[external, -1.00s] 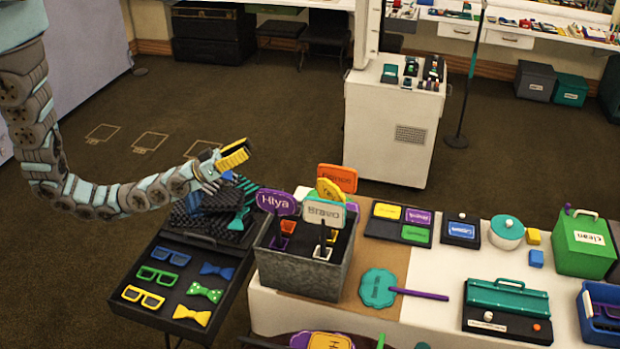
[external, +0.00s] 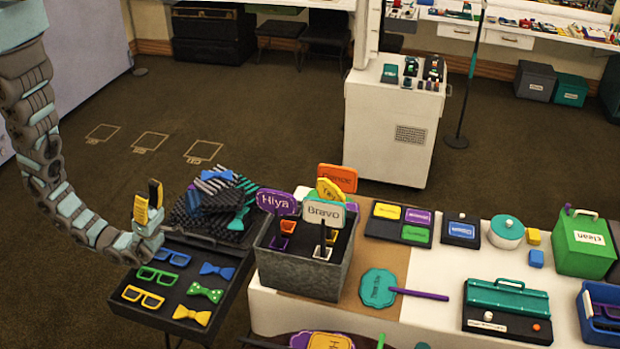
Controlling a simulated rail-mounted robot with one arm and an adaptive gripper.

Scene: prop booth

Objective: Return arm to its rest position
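My arm (external: 58,180) hangs down from the upper left and curves toward the black prop tray. My gripper (external: 148,200) is above the back left corner of that tray, with its yellow fingers pointing up. A dark gap shows between the fingers, and I see nothing held in them. The gripper is small here, and how wide the fingers stand is hard to judge.
The brown floor (external: 255,120) behind is clear.

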